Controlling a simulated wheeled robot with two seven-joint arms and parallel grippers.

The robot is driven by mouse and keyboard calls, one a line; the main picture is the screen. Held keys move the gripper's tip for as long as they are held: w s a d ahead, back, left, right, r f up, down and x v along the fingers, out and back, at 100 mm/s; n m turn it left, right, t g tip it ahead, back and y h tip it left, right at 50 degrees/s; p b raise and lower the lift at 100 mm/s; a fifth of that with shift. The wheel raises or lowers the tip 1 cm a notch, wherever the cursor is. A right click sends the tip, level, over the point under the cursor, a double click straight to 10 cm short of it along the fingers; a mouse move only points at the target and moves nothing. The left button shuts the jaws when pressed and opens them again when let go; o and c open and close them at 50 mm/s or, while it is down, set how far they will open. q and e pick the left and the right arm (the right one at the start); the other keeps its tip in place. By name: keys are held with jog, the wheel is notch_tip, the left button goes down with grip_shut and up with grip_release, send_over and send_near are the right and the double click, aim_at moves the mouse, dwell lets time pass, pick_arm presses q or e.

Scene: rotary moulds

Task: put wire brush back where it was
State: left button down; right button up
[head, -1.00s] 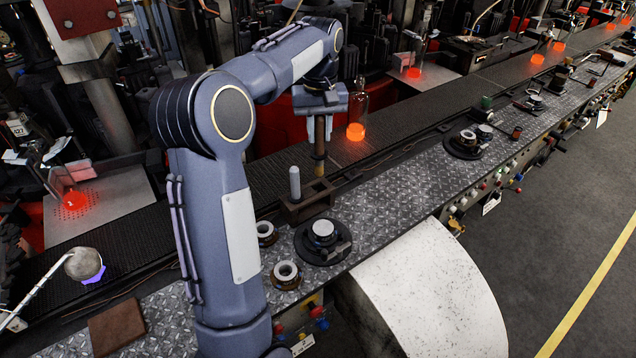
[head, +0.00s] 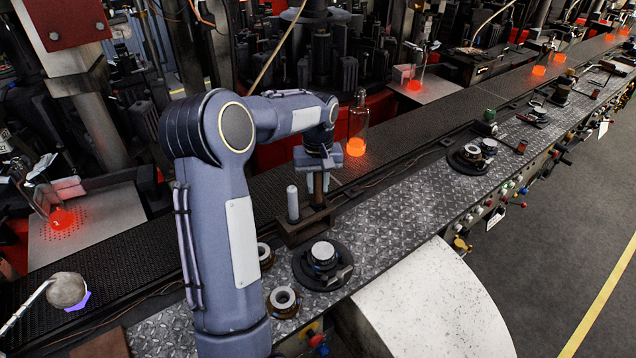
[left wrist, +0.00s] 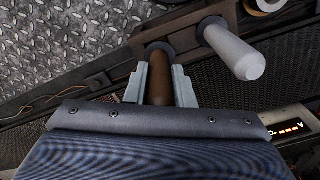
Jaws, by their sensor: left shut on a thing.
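My left gripper (head: 318,178) is shut on the brown handle of the wire brush (head: 319,190) and holds it upright over the right end of a dark holder block (head: 292,233). In the left wrist view, the brown handle (left wrist: 159,88) stands between the two fingers (left wrist: 160,92). Its far end meets a dark round collar at the holder (left wrist: 190,38); I cannot tell how deep it sits. The brush's bristles are hidden. A grey upright rod (head: 293,203) stands in the holder's other end. My right gripper is out of view.
A round black fixture (head: 322,262) and ring-shaped parts (head: 282,299) lie close by on the diamond-plate ledge (head: 415,190). A glowing bottle (head: 356,135) stands on the dark conveyor behind. A grey ball on a rod (head: 67,290) is at lower left.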

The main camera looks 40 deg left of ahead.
pick_arm(q)
jog(key=shift+f, duration=0.2)
jog(key=shift+f+b, duration=0.3)
jog(key=shift+f, duration=0.15)
jog(key=c, duration=1.2)
grip_release()
jog(key=shift+c, duration=0.2)
